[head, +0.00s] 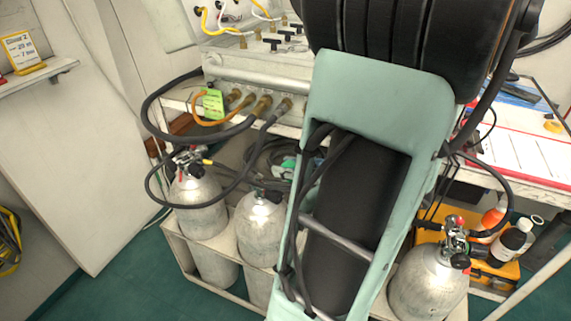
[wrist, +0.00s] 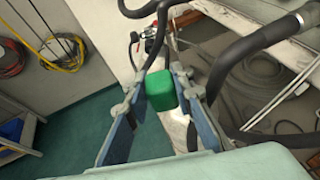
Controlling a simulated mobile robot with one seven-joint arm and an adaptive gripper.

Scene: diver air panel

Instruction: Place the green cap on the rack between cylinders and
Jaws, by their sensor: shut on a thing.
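The green cap (wrist: 161,90) is held between the blue fingertips of my gripper (wrist: 159,86) in the wrist view. My gripper is shut on it, above a silver cylinder (wrist: 179,128) that is partly hidden behind the cap and fingers. In the head view, a left cylinder (head: 198,198) and a second cylinder (head: 261,222) stand in the pale rack (head: 226,243), with a narrow gap between them. Another cylinder (head: 428,283) stands at the right. My arm covers the rack's middle, and I cannot make out my gripper in the head view.
Dark hoses (head: 160,125) loop from the panel over the left cylinder; a thick black hose (wrist: 250,50) passes right of my gripper. A green tag (head: 213,104) hangs on the panel. A yellow case with bottles (head: 507,243) sits at the right.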

